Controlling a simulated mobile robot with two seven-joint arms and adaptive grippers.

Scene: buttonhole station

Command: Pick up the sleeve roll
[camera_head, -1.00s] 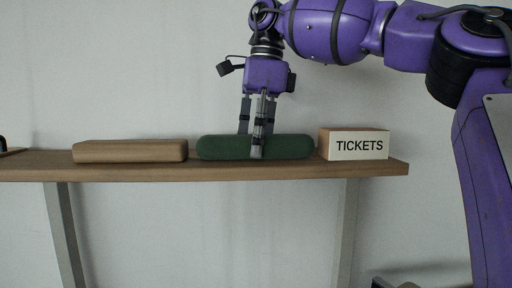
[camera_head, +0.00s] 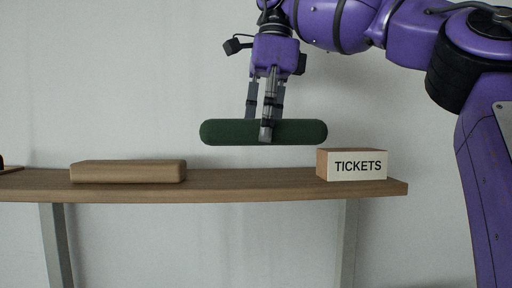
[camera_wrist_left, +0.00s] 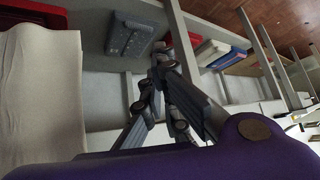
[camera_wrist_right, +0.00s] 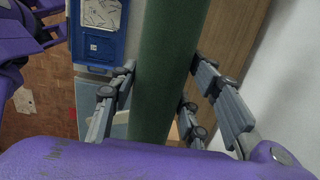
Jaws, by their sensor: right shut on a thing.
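The sleeve roll is a long dark green cylinder with rounded ends (camera_head: 220,132). It hangs level above the wooden shelf, clear of its surface. My right gripper (camera_head: 268,135) comes down from above and is shut on the roll near its middle. In the right wrist view the roll (camera_wrist_right: 167,60) runs lengthwise between the finger pairs, and its ends are out of frame. My left gripper is not in the head view. In the left wrist view its fingers (camera_wrist_left: 161,62) are drawn together with nothing visible between them.
The wooden shelf (camera_head: 240,190) carries a long pale wooden block (camera_head: 128,172) at left and a TICKETS box (camera_head: 350,165) at right. The shelf between them is bare. A pale cloth-like surface (camera_wrist_left: 40,95) fills the left wrist view's left side.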

